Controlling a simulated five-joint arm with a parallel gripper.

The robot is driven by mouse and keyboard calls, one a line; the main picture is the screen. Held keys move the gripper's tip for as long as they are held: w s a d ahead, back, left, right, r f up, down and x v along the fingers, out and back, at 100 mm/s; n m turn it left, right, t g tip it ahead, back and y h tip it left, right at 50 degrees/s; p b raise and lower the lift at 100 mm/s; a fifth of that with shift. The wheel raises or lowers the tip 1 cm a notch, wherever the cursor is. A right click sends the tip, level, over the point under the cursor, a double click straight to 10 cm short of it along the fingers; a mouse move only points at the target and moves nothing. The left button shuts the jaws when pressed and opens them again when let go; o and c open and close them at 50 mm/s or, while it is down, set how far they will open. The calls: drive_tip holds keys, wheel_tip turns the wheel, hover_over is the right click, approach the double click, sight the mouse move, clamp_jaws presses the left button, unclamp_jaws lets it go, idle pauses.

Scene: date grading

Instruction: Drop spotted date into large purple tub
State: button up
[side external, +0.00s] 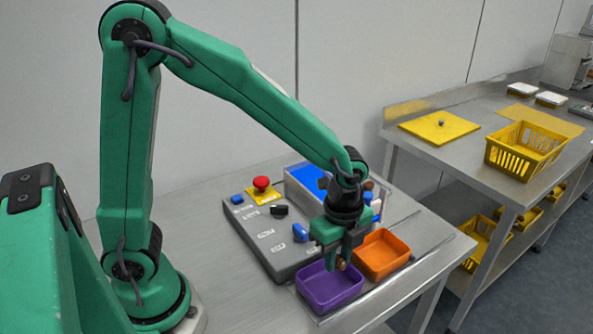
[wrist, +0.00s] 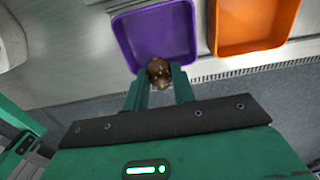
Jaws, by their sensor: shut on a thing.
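My gripper (side external: 340,258) is shut on the date (wrist: 159,72), a brown fruit with lighter spots, held between the two fingertips. In the side external view the date (side external: 341,265) shows small at the tip of the fingers. The purple tub (side external: 316,295) stands near the front edge of the table. The date appears over or beside its right rear part there. In the wrist view the purple tub (wrist: 135,30) lies just beyond the fingertips, and the date overlaps its near rim. The inside of the tub looks empty where visible.
An orange tub (side external: 383,264) stands right of the purple one; it also shows in the wrist view (wrist: 240,46). A grey control panel (side external: 268,236) with a red button and a blue box (side external: 305,180) lie behind. A side bench holds a yellow basket (side external: 522,158).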

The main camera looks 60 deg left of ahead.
hover_over(334, 293)
drive_tip(key=shift+f, duration=2.65)
drive_tip(key=o, duration=0.8)
drive_tip(key=shift+r, duration=0.15)
drive_tip(key=shift+r, duration=3.75)
